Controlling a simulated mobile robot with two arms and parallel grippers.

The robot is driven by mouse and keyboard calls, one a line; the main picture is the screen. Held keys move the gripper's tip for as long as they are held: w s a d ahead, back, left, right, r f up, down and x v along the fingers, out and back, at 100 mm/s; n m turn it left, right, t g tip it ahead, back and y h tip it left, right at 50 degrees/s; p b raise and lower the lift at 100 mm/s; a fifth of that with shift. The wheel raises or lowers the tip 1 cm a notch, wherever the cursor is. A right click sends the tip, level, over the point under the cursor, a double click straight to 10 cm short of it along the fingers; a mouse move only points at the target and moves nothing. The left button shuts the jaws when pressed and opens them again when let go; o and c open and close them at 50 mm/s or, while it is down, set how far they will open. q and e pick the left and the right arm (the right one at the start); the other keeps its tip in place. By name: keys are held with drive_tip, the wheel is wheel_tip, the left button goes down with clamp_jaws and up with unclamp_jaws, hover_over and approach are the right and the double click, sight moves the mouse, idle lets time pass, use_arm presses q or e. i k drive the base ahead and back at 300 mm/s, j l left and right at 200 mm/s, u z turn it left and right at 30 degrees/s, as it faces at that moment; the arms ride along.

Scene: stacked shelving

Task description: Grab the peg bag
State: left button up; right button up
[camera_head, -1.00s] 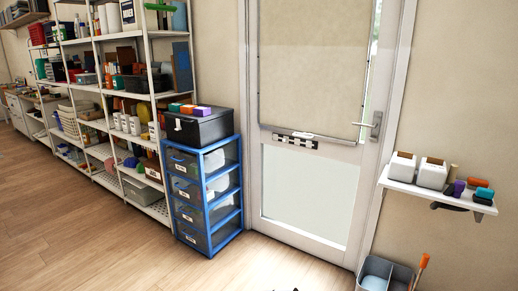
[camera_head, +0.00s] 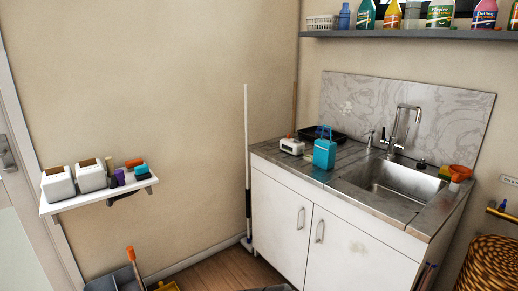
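A teal container with a raised loop handle (camera_head: 324,153) stands upright on the counter, left of the sink; I cannot tell whether it is the peg bag. No other thing in view is clearly a peg bag. Neither of my grippers is in view.
The counter (camera_head: 270,152) over white cabinets has a sink (camera_head: 385,185), a faucet (camera_head: 404,125), a white box (camera_head: 292,146) and a dark tray (camera_head: 322,134). A shelf of bottles (camera_head: 400,33) hangs above. A wall shelf (camera_head: 100,197) is at left, a wicker basket (camera_head: 490,268) at lower right.

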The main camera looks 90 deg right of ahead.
sight(325, 154)
drive_tip(key=z, duration=3.25)
